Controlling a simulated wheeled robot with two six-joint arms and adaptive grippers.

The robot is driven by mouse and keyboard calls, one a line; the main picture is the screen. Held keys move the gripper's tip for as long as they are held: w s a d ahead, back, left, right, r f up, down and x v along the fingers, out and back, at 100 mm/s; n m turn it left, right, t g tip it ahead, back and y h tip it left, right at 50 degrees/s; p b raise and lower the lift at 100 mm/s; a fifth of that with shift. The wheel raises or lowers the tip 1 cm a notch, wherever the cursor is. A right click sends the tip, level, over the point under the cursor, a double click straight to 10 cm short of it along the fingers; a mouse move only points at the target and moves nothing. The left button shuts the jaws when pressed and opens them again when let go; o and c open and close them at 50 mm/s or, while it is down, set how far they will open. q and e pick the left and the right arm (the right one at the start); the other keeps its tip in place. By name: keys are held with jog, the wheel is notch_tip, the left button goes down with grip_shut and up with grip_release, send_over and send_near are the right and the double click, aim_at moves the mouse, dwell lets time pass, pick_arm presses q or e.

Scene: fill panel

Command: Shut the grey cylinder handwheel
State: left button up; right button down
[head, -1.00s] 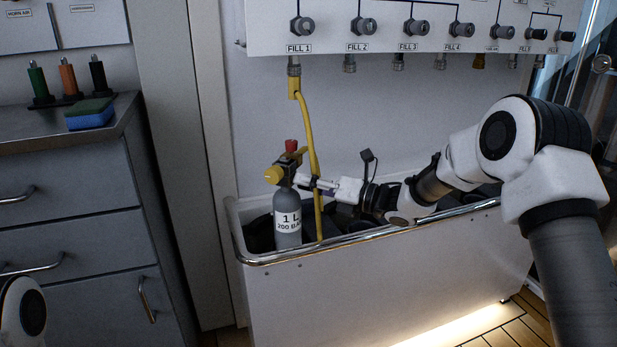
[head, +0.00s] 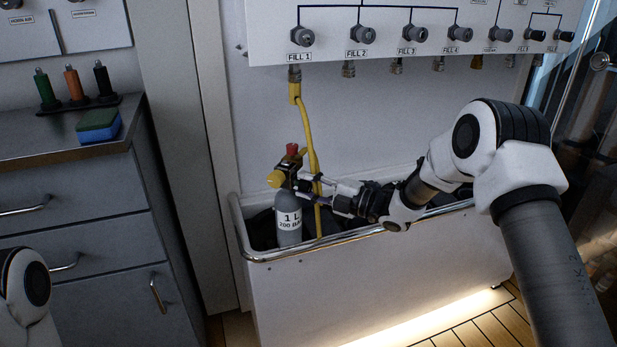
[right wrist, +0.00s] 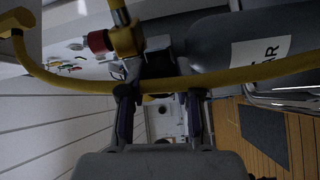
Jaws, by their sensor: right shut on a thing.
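The grey cylinder also shows there (right wrist: 215,50). My left gripper is out of view.
The yellow hose runs from the FILL 1 fitting (head: 294,75) down beside the cylinder. A chrome rail (head: 345,238) rims the bin (head: 400,270). The fill panel (head: 400,30) hangs above. A cabinet (head: 80,220) with a sponge (head: 98,125) stands left.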

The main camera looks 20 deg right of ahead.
jog(key=m+p, duration=0.2)
jog(key=m, duration=0.2)
jog(key=shift+r+p, duration=0.2)
jog(key=shift+p, duration=0.1)
jog(key=m+p, duration=0.2)
jog(key=m, duration=0.1)
jog(key=shift+m, duration=0.3)
jog(key=m+p, duration=0.2)
jog(key=m, duration=0.1)
jog(key=shift+m+p, duration=0.35)
jog(key=shift+m, duration=0.05)
jog(key=m+p, duration=0.2)
jog(key=m, duration=0.1)
jog(key=shift+f+m, duration=0.1)
jog(key=shift+m, duration=0.2)
jog(key=m+p, duration=0.2)
jog(key=m, duration=0.3)
jog(key=shift+h, duration=0.3)
jog(key=m+p, duration=0.1)
jog(key=m, duration=0.4)
jog(key=shift+f, duration=0.15)
jog(key=shift+g, duration=0.3)
jog(key=c, duration=0.8)
grip_release()
